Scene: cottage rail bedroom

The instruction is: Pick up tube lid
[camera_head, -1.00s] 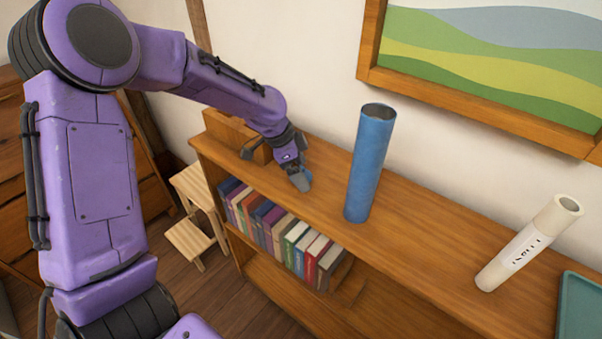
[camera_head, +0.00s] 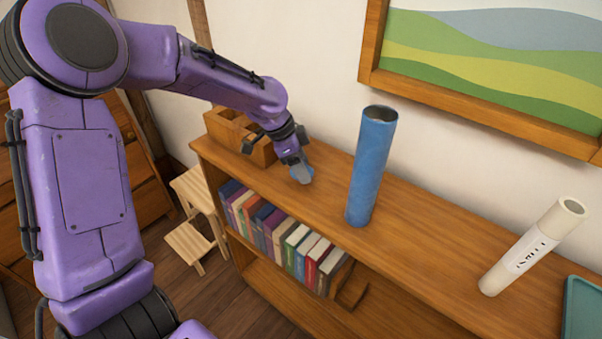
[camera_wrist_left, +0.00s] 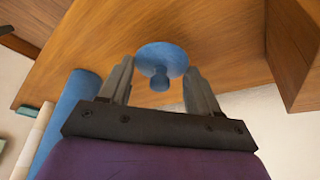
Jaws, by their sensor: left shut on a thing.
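The blue tube lid (camera_head: 302,176) is at my left gripper (camera_head: 296,160), over the left part of the shelf top. In the left wrist view the lid (camera_wrist_left: 163,53) shows as a round disc with a small knob pointing back between the fingers of my left gripper (camera_wrist_left: 160,72). The gripper is shut on the lid. I cannot tell for sure whether the lid clears the wood. The open blue tube (camera_head: 371,165) stands upright to the right of the gripper, its top uncovered. My right gripper is out of view.
A wooden box (camera_head: 257,150) stands behind the gripper at the shelf's left end. A labelled cream tube (camera_head: 530,250) and a teal tray (camera_head: 583,310) are at the right. Books (camera_head: 275,229) fill part of the shelf (camera_head: 425,235) below. A framed picture (camera_head: 480,95) hangs behind.

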